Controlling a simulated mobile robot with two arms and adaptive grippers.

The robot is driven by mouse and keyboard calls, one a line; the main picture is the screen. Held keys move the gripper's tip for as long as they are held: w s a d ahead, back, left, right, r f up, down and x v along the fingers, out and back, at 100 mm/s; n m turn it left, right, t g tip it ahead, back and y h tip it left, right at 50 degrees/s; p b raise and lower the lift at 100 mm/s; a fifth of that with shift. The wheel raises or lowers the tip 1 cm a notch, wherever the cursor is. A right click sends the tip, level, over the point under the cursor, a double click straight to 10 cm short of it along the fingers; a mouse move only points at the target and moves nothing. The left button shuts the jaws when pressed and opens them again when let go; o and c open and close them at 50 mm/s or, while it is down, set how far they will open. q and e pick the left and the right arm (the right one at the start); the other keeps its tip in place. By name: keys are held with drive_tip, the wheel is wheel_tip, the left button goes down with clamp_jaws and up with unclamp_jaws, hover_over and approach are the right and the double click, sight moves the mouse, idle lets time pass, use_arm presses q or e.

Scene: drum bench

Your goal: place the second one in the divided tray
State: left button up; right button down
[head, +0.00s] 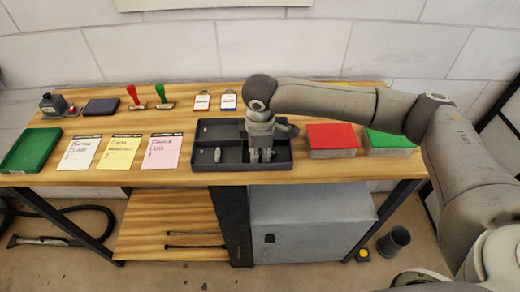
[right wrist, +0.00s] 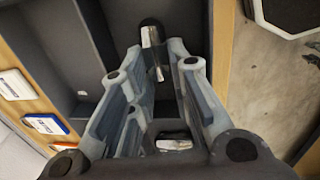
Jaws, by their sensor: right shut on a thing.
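The dark grey divided tray (head: 222,165) sits on the bench's middle. A small pale object (head: 217,155) stands in its left part. My right gripper (head: 262,156) points down into the tray's right part. In the right wrist view, my gripper's fingers (right wrist: 165,62) are shut on a small black and silver object (right wrist: 152,42). The fingers mostly hide it in the head view. Whether it touches the tray floor, I cannot tell. My left gripper is out of view.
Red (head: 332,136) and green (head: 388,139) topped blocks stand right of the tray. Three note cards (head: 119,149) and a green tray (head: 31,149) lie left. Two badges (head: 202,102) (head: 228,102) lie behind it. Two stamps (head: 133,96) (head: 160,94) stand at the back left.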

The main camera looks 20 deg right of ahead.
drive_tip(key=c, duration=1.6)
unclamp_jaws()
drive_tip(key=shift+f, duration=0.1)
drive_tip(key=shift+c, duration=0.2)
wheel_tip(320, 180, up, 12)
drive_tip(key=s+b, duration=0.1)
drive_tip(key=shift+s+a, duration=0.25)
drive_tip(key=shift+s, duration=0.1)
